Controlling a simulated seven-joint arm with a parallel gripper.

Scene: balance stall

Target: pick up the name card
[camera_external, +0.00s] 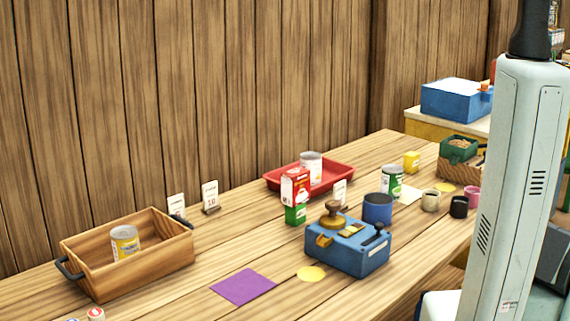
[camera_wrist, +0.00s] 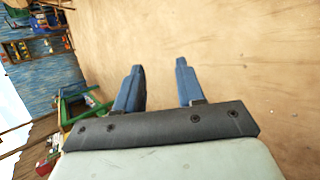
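Several small white standing cards are on the wooden table in the external view. One card (camera_external: 177,206) stands behind the wooden crate, a second card (camera_external: 210,196) stands just right of it on a small dark base, and another card (camera_external: 340,192) stands behind the blue scale. Their print is too small to read, so I cannot tell which is the name card. My gripper (camera_wrist: 159,68) shows in the wrist view with its two blue fingers apart and nothing between them. It points at bare floor, away from the table. The external view does not show it.
The wooden crate (camera_external: 165,278) holds a can (camera_external: 125,243). A red tray (camera_external: 338,176), a blue scale (camera_external: 345,258), cans and mugs stand to the right. A purple sheet (camera_external: 243,287) lies at the front. A wooden wall rises behind the table.

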